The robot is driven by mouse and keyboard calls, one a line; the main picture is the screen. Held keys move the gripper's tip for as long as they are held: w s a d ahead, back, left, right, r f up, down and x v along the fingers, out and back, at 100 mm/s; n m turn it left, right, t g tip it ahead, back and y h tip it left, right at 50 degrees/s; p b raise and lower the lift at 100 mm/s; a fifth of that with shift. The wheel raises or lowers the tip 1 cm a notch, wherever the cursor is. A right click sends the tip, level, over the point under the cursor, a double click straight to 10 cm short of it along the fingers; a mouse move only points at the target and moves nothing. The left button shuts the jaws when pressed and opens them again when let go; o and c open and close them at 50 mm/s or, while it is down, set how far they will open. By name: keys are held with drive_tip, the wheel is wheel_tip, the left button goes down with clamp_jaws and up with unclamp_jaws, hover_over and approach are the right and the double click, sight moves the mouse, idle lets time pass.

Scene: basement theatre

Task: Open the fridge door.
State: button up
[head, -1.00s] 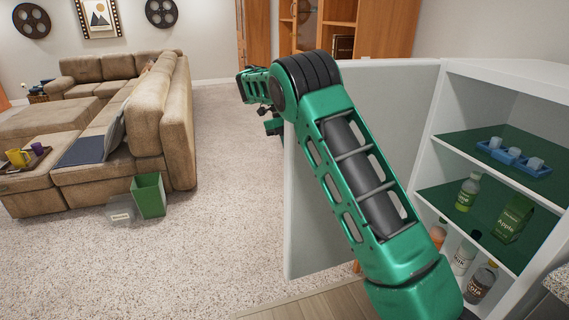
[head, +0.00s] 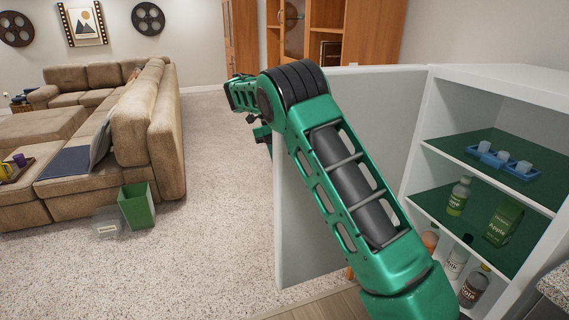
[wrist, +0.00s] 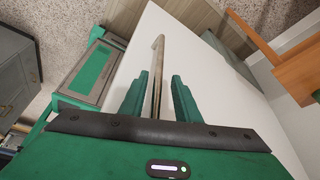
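The white fridge (head: 422,130) stands at the right of the head view with its inside showing. Its door (head: 300,215) stands wide open, swung out to the left, partly hidden behind my arm. In the wrist view the door's face (wrist: 205,118) lies under my gripper (wrist: 160,88). The long metal handle (wrist: 158,62) runs between the two green fingers. Gaps show on both sides of the handle, so the fingers are open around it and not closed on it. In the head view my fingers and the handle are hidden.
Inside the fridge are a blue tray (head: 503,165), a green bottle (head: 459,195), a green carton (head: 503,222) and more bottles. A brown sofa (head: 150,130) and a green bin (head: 137,207) stand at left. Open carpet (head: 215,200) lies between. A wooden cabinet (head: 371,32) stands behind the door.

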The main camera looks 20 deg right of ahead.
drive_tip(key=v, duration=1)
drive_tip(key=shift+w+r, duration=0.15)
drive_tip(key=shift+r, duration=0.2)
